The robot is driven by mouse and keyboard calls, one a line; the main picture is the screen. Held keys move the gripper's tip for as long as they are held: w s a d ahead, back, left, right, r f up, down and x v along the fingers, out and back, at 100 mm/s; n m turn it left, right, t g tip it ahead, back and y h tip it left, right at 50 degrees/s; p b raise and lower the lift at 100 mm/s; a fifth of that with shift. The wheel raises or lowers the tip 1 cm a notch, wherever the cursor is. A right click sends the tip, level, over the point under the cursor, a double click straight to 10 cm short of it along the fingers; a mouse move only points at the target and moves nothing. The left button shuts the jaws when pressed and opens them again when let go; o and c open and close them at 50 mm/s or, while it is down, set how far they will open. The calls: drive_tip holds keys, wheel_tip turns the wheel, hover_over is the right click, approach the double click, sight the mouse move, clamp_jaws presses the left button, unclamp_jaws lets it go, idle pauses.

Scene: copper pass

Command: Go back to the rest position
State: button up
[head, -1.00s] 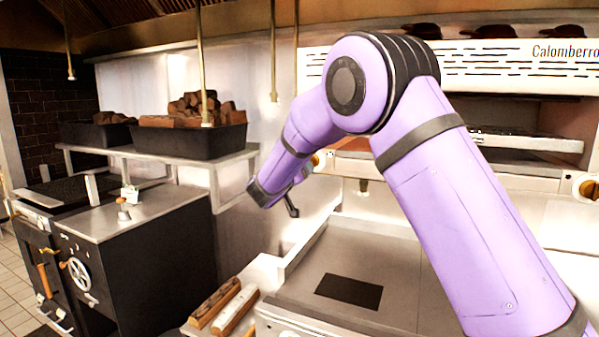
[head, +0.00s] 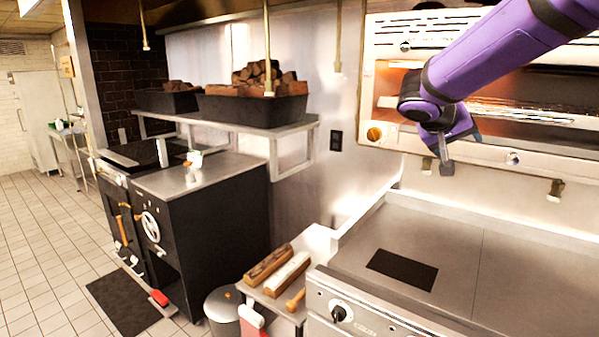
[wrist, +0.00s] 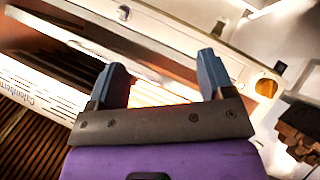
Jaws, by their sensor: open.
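My purple arm reaches in from the upper right in the head view. My gripper (head: 436,168) hangs at the arm's end, in front of the lit oven and above the back of the flat griddle. In the wrist view my gripper (wrist: 163,85) shows two dark blue fingers spread wide apart, with nothing between them. The bright oven opening (wrist: 155,95) shows behind the fingers.
A steel griddle (head: 450,275) with a dark rectangular patch (head: 402,270) lies below. Split logs (head: 285,270) rest on a side ledge. A black stove (head: 200,240) stands left, under a shelf (head: 290,128) with wood bins. Tiled floor (head: 50,260) is open at far left.

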drive_tip(key=s+a+f+n+y, duration=0.1)
drive_tip(key=s+y, duration=0.3)
drive_tip(key=s, duration=1.2)
drive_tip(key=s+a+f+n+y, duration=0.2)
drive_tip(key=s+y, duration=0.3)
drive_tip(key=s, duration=1)
drive_tip(key=shift+s+a+f+g, duration=0.15)
drive_tip(key=shift+s+f+g, duration=0.2)
drive_tip(key=shift+f, duration=0.1)
